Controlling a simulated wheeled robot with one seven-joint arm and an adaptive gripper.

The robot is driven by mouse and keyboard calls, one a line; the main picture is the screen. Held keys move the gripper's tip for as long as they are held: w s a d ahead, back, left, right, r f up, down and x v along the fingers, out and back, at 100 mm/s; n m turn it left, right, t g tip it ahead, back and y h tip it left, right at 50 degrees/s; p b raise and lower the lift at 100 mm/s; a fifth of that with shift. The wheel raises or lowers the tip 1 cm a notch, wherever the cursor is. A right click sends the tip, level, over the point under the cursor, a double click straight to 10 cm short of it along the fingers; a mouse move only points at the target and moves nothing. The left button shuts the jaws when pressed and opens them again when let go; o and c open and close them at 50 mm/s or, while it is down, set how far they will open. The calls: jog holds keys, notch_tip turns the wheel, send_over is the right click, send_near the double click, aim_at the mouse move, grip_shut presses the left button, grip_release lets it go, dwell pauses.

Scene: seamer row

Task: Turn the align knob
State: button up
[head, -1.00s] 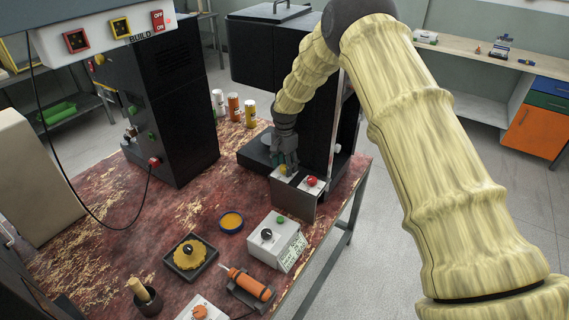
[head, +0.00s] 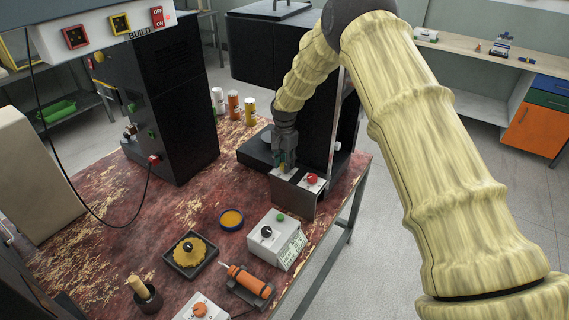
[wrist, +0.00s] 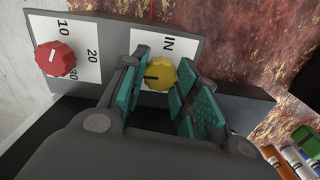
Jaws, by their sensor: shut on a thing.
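A grey control box (head: 292,200) stands at the right edge of the red worktable and carries two knobs. In the wrist view, a yellow knob (wrist: 160,74) with a dark pointer line sits on a white plate marked IN. My gripper (head: 284,167) is over this knob, and its teal-padded fingers (wrist: 163,80) are shut around the knob's sides. A red knob (wrist: 55,59) beside it sits on a scale marked 10, 20 and 30; it also shows in the head view (head: 312,179). No label reading align is legible, and the fingers hide part of the yellow knob's plate.
A black machine column (head: 345,130) stands just behind the box. Several small bottles (head: 233,105) stand at the table's back. In front are a white box with a black knob (head: 266,232), a blue-rimmed dish (head: 231,219) and an orange tool (head: 247,281).

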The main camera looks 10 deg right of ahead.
jog(key=n+b, duration=0.1)
jog(key=n, duration=0.3)
jog(key=shift+n+b, duration=0.35)
jog(key=shift+n, duration=0.05)
jog(key=shift+n+b, duration=0.45)
jog(key=shift+n, duration=1.55)
